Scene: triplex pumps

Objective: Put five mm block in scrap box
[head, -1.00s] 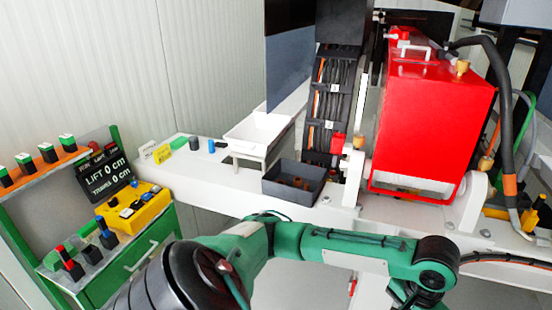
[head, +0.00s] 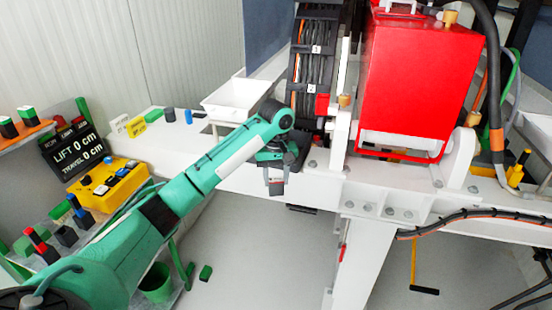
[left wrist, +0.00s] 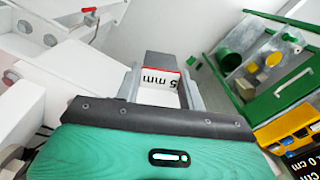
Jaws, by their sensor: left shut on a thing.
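My left gripper (head: 276,182) is shut on the five mm block. In the left wrist view the block (left wrist: 161,78) sits between the two fingers (left wrist: 160,92), showing a white face marked "5 mm", some red and a dark grey part. In the head view my gripper hangs in front of the white beam, left of the red pump housing. A dark open box (head: 303,141) on the beam is mostly hidden behind my arm. No label naming a scrap box is readable. My right gripper is not in view.
A white tray (head: 236,99) stands on the beam behind my left arm. A green bucket (head: 156,284) stands low at the left, and a small green block (head: 205,272) lies on the floor. The red housing (head: 415,80) and hoses fill the right. Floor below the beam is mostly clear.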

